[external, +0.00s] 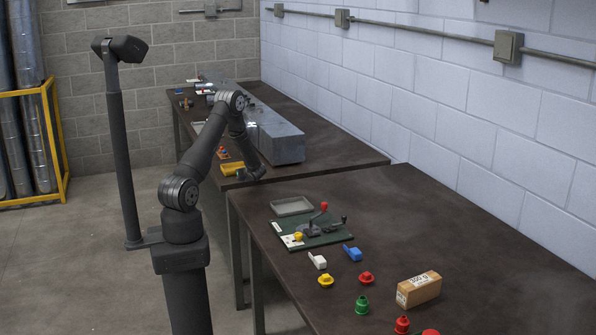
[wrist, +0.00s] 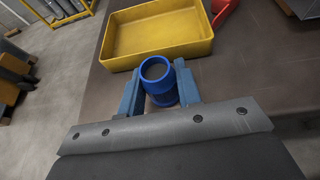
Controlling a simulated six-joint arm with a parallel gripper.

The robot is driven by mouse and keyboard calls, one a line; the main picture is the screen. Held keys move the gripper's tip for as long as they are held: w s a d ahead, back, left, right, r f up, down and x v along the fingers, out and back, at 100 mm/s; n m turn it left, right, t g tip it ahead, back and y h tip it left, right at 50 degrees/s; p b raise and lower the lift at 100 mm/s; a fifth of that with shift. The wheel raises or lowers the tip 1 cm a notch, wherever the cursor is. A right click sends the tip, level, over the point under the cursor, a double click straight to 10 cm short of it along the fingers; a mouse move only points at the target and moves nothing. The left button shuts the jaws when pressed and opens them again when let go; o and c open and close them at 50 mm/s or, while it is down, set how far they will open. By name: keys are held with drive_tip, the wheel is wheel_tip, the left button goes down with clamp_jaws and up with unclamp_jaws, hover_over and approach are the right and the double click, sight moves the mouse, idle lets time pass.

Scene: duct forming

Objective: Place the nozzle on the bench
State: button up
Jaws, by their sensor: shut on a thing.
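In the external view my gripper (external: 250,172) is low over the near-left end of the far bench (external: 335,148), just right of a yellow tray. The nozzle is too hidden there to tell apart. I cannot tell whether it touches the bench top, which also shows in the wrist view (wrist: 250,65).
The yellow tray (wrist: 160,35) looks empty, just beyond the nozzle; a red bin (wrist: 222,10) is beside it. A long metal duct (external: 280,140) lies behind my gripper. The near bench (external: 450,235) holds a green fixture (external: 310,237), a cardboard box (external: 418,289) and several coloured fittings.

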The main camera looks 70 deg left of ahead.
drive_tip(key=shift+f, duration=0.15)
drive_tip(key=o, duration=1)
drive_tip(key=shift+r, duration=0.2)
drive_tip(key=v, duration=1.2)
drive_tip(key=shift+f, duration=0.1)
